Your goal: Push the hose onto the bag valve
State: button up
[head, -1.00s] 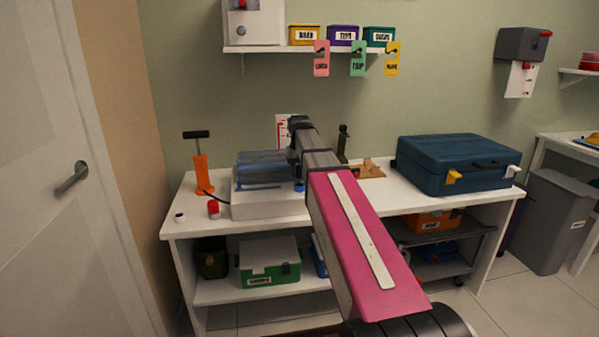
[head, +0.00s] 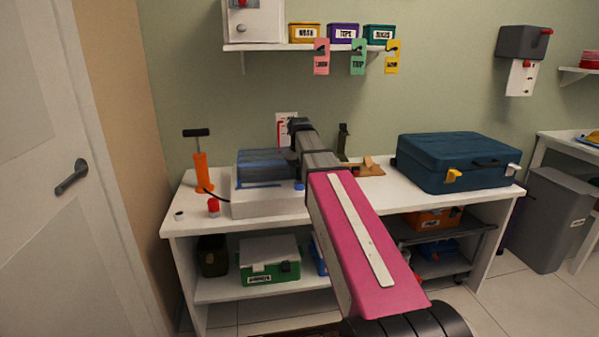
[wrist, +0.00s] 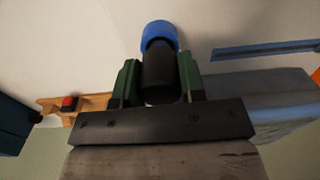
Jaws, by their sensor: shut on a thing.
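The blue bag (head: 262,162) lies on a white block (head: 272,205) on the bench. A blue round valve (head: 299,186) shows at the bag's right end, beside my arm. In the wrist view, my gripper (wrist: 158,82) is shut with its green fingers around a black cylindrical hose end (wrist: 160,70). The hose end's far end meets a blue ring (wrist: 158,30), which looks like the valve; I cannot tell how far it is pushed on. The orange pump (head: 201,172) stands upright at the left, and its black hose runs toward the block. My arm hides the gripper in the head view.
A blue suitcase (head: 458,163) stands on the right of the bench. A wooden piece (head: 370,168) lies between it and my arm. A red-topped item (head: 213,207) stands near the front left edge. A shelf with labelled boxes hangs above.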

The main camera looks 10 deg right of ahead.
jog(key=shift+f, duration=0.75)
jog(key=o, duration=1.1)
notch_tip(320, 180, up, 11)
jog(key=shift+f, duration=0.15)
